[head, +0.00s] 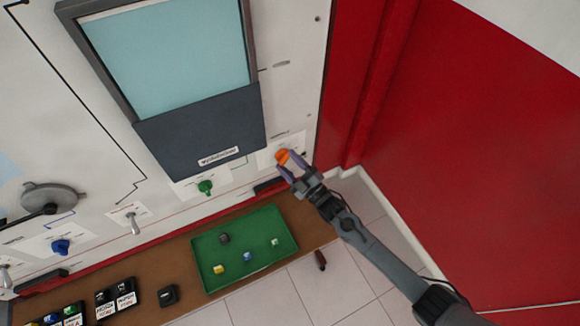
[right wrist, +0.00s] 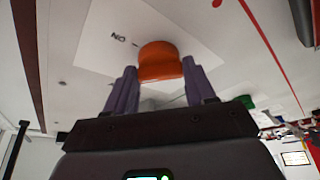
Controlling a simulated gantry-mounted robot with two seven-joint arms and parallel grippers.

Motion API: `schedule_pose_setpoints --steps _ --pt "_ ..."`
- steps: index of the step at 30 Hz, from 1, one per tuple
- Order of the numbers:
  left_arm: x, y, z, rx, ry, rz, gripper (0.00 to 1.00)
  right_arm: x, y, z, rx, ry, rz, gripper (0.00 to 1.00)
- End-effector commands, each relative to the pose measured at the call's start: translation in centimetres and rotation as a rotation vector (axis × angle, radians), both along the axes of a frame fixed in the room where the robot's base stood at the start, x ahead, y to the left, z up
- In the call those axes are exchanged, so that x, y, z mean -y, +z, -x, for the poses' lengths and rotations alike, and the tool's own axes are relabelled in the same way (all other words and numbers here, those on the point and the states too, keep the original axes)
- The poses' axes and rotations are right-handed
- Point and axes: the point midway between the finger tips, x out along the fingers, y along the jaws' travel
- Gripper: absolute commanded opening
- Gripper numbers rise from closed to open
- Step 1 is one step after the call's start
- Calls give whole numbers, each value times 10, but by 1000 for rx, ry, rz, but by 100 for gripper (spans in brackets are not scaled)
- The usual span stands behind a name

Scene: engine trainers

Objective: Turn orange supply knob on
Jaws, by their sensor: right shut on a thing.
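The orange supply knob (head: 282,156) sits on the white panel, right of the dark blue box and near the panel's right edge. My right gripper (head: 287,165) reaches it from the lower right, with its purple fingers on either side of the knob. In the right wrist view the orange knob (right wrist: 159,62) is between the two fingertips (right wrist: 158,75), and the gripper is shut on it. A white label behind the knob carries letters that look like "NO" from this angle. The fingers hide part of the knob's base.
A green knob (head: 205,187) and a blue knob (head: 61,247) are on the same panel to the left. Below is a brown shelf with a green tray (head: 285,250) holding several small cubes. A red wall (head: 470,150) stands close on the right.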

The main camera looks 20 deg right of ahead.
Motion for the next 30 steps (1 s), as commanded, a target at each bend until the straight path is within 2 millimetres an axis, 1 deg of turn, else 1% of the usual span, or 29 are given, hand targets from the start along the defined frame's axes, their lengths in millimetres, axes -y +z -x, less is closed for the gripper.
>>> schedule_pose_setpoints --steps 1,12,21,30 --pt "0 -7 0 0 -1 -1 43 -1 -4 0 -3 -2 -48 24" --pt "0 -23 0 0 0 0 43 -3 -5 0 -31 -2 -399 24" --pt "2 -29 0 0 6 9 43 -5 -5 1 -52 -2 -648 24" --pt "3 -31 0 0 7 11 43 -6 -4 1 -63 -2 -801 24"
